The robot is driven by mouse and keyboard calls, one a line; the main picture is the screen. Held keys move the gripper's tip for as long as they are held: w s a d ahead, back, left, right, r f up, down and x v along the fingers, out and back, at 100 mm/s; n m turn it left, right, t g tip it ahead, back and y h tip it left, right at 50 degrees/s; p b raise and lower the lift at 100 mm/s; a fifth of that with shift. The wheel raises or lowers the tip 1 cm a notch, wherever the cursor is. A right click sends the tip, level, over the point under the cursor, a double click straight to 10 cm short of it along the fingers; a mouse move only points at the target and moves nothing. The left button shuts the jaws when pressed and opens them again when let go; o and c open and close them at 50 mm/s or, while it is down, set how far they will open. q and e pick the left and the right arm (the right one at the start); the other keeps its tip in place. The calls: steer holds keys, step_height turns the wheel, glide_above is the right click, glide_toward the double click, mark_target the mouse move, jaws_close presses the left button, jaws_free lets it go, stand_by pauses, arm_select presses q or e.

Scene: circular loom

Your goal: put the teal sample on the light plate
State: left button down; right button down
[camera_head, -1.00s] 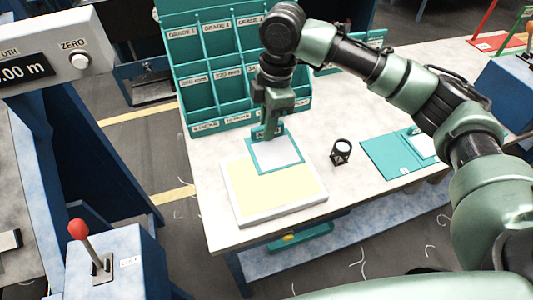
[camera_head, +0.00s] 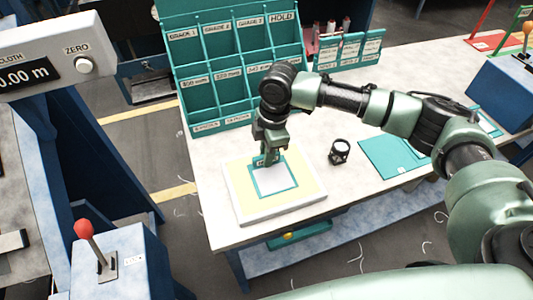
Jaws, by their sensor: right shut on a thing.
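The teal sample (camera_head: 275,182) is a flat square with a teal border and a pale centre. It lies over the light plate (camera_head: 240,208), a pale yellow lit panel with a white frame on the table. The sample appears to be at or just above the plate's surface; I cannot tell if it touches. My right gripper (camera_head: 268,160) points down and is shut on the sample's far edge, where a small label partly shows. My left gripper is out of view.
A teal pigeonhole rack (camera_head: 243,87) with labelled slots stands behind the plate. A small black loupe (camera_head: 340,151) and a teal folder (camera_head: 392,158) are to the right on the white table (camera_head: 315,217). A red-knobbed lever (camera_head: 84,230) is at lower left.

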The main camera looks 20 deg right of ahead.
steer(key=shift+f, duration=0.1)
steer(key=c, duration=1.4)
jaws_free()
step_height(320, 180, up, 12)
steer(key=d+b, duration=0.1)
steer(key=b, duration=0.1)
steer(key=shift+d+b, duration=0.25)
steer(key=shift+b, duration=0.05)
